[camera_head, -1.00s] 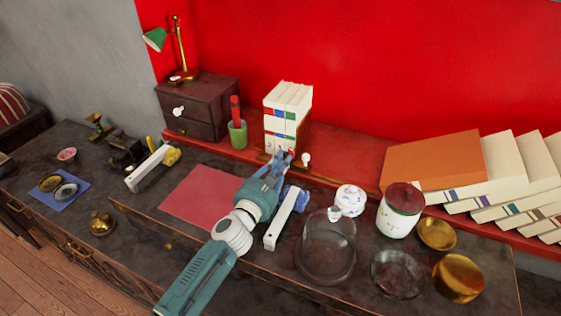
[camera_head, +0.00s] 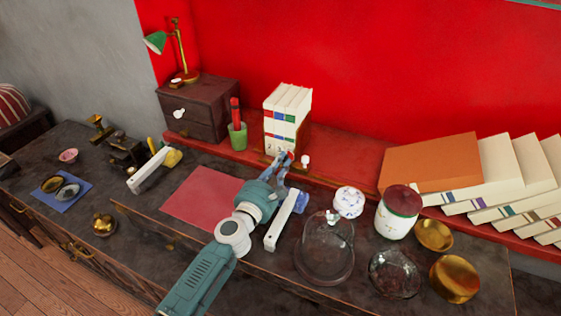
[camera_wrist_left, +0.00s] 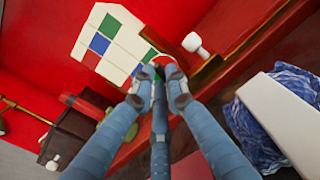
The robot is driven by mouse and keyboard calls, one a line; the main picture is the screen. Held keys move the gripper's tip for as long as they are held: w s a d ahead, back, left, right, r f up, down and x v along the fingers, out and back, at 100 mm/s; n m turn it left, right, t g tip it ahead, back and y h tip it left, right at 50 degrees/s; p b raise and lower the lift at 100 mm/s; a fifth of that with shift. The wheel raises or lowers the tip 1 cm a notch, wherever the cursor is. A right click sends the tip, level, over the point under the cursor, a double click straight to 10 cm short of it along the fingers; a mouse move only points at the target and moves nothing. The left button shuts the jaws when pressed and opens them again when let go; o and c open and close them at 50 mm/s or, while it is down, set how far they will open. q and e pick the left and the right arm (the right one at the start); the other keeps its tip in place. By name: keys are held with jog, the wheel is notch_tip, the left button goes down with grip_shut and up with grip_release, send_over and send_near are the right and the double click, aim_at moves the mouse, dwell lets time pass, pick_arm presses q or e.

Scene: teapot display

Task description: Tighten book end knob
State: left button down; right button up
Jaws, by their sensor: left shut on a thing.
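Upright white books (camera_head: 287,115) stand on the red ledge against a brown book end. My left gripper (camera_head: 287,160) reaches up from the front to the book end's front. In the left wrist view its fingertips (camera_wrist_left: 160,88) are closed on a small red-and-white knob (camera_wrist_left: 168,66), mostly hidden by the fingers. Another white knob (camera_wrist_left: 193,43) stands free just right of it; it also shows in the head view (camera_head: 305,160). The books (camera_wrist_left: 112,45) lie just beyond the fingertips in the wrist view. My right gripper is not in view.
A white bar-shaped object (camera_head: 280,220) lies close to my left gripper's right side. A glass dome (camera_head: 325,250), a floral jar (camera_head: 348,202) and a red-lidded jar (camera_head: 398,212) stand further right. A green cup (camera_head: 237,136) is left of the books. The red mat (camera_head: 203,197) is bare.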

pick_arm(q)
jog(key=shift+m, duration=1)
jog(key=c, duration=1.7)
grip_release()
jog(key=shift+c, duration=0.2)
jog(key=shift+s, duration=0.1)
jog(key=v, duration=1.2)
jog(key=shift+d, duration=0.1)
